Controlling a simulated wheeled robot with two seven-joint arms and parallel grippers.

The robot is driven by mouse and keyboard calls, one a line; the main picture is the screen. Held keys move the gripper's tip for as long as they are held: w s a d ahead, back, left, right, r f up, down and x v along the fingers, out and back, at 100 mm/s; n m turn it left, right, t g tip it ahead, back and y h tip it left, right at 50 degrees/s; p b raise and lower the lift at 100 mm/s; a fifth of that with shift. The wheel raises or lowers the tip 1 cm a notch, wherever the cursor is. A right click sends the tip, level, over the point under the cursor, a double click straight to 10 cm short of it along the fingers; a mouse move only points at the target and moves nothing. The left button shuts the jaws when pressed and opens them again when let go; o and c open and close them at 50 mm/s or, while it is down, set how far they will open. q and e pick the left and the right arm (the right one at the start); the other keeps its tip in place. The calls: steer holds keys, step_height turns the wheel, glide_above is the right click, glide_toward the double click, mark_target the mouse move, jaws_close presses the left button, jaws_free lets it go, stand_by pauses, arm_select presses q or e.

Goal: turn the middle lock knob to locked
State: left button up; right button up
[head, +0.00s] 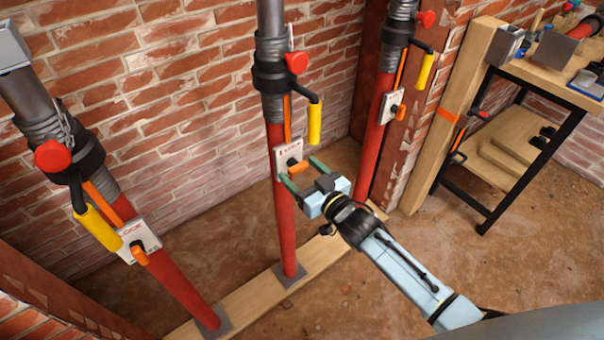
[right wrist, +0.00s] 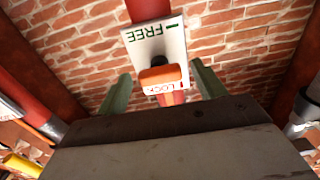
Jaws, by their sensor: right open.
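The middle prop (head: 284,215) is a red steel tube with a white lock plate (head: 283,158). An orange lock knob (head: 299,167) on a black hub sits on this plate. In the right wrist view the plate (right wrist: 160,40) reads FREE and LOCK, with the knob (right wrist: 162,75) between the words; I cannot tell its exact setting. My right gripper (head: 304,174) is open, its green fingers pointing at the plate. In the right wrist view the fingers (right wrist: 162,86) stand on either side of the knob, apart from it. My left gripper is out of view.
Similar props stand left (head: 178,280) and right (head: 371,160), each with an orange knob and yellow-handled crank. A yellow crank handle (head: 315,124) hangs just above my right gripper. A wooden sill (head: 250,297) lies below. A workbench (head: 545,75) stands at the right.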

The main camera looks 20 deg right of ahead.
steer(key=shift+w+a, duration=0.1)
steer(key=shift+w, duration=0.1)
steer(key=c, duration=1)
